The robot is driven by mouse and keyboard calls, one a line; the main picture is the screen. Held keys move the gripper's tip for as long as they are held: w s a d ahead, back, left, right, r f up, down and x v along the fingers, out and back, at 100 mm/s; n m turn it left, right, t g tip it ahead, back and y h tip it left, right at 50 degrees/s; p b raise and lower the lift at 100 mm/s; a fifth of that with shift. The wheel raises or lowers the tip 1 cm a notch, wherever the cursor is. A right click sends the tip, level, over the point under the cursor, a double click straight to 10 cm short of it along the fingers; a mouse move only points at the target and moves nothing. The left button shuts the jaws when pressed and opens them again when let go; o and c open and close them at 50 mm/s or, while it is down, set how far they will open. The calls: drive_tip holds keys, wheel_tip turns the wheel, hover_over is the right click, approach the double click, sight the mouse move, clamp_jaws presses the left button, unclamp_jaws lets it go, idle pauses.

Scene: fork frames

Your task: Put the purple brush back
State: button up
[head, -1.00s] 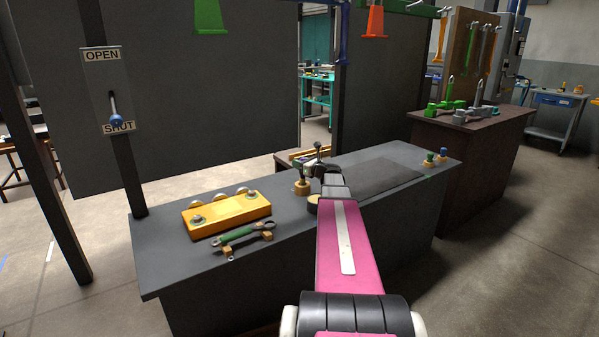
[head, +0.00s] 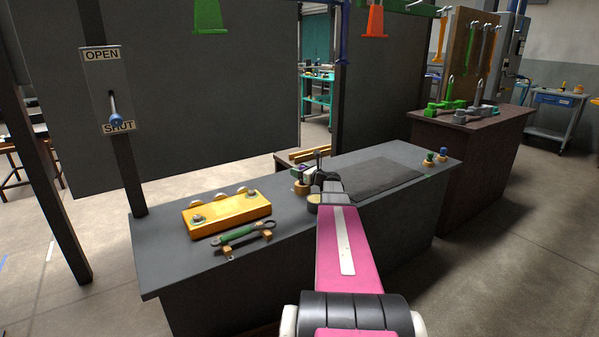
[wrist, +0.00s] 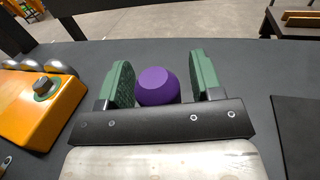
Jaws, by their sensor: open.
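The purple brush's round knob (wrist: 157,86) shows in the wrist view between the two green fingers of my open gripper (wrist: 160,68). A narrow gap shows on each side of it, so the fingers seem to flank it without gripping. In the head view my gripper (head: 309,174) is low over the bench, at a small wood-coloured base (head: 300,190), probably the brush's; the purple part is hidden there. The brush's lower part is hidden in the wrist view.
A yellow block with knobs (head: 227,214) and a green-handled tool on wooden rests (head: 240,235) lie left on the dark bench (head: 165,255). A dark mat (head: 375,178) lies to the right.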

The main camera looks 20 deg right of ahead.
drive_tip(key=shift+s+r, duration=0.15)
drive_tip(key=v, duration=1.1)
drive_tip(key=shift+s+d, duration=0.2)
drive_tip(key=shift+s, duration=0.1)
drive_tip(key=shift+s, duration=0.1)
